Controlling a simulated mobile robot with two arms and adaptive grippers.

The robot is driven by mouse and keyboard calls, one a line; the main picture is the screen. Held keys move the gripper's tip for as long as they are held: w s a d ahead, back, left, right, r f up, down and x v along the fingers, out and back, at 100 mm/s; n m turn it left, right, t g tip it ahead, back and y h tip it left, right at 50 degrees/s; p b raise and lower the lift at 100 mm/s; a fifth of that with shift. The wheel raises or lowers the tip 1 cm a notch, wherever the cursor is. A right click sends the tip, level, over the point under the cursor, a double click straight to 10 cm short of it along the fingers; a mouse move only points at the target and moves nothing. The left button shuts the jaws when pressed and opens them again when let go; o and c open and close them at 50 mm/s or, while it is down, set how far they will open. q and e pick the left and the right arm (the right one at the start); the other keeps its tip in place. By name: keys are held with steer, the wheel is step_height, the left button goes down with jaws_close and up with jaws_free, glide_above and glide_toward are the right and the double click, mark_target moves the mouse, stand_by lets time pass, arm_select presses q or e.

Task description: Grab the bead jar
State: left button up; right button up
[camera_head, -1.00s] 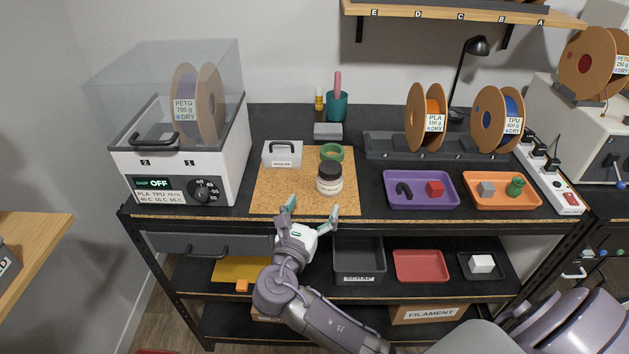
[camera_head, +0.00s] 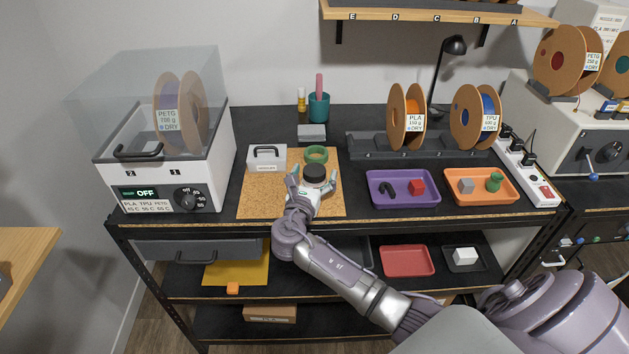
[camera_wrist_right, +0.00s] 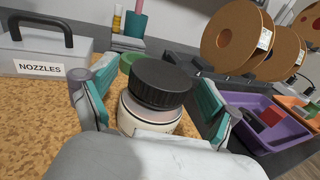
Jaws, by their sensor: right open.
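The bead jar (camera_head: 314,176) has a black lid and a pale body and stands upright on the cork mat (camera_head: 262,205). In the right wrist view the jar (camera_wrist_right: 158,95) is close up, its lower part hidden by my gripper's palm. My right gripper (camera_head: 311,182) is open, with its teal-padded fingers on either side of the jar. In the right wrist view the right gripper (camera_wrist_right: 152,100) has one finger left of the jar and one right, with a gap visible at the left. My left gripper is not seen.
A grey nozzles box (camera_head: 266,159) and a green ring (camera_head: 316,154) sit behind the jar on the mat. A purple tray (camera_head: 403,202) and an orange tray (camera_head: 480,200) stand to the right. A dryer box (camera_head: 165,170) stands at left.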

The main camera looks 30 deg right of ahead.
steer(key=shift+w+d, duration=0.2)
steer(key=c, duration=1.4)
steer(key=shift+o, duration=0.2)
steer(key=shift+r, duration=0.1)
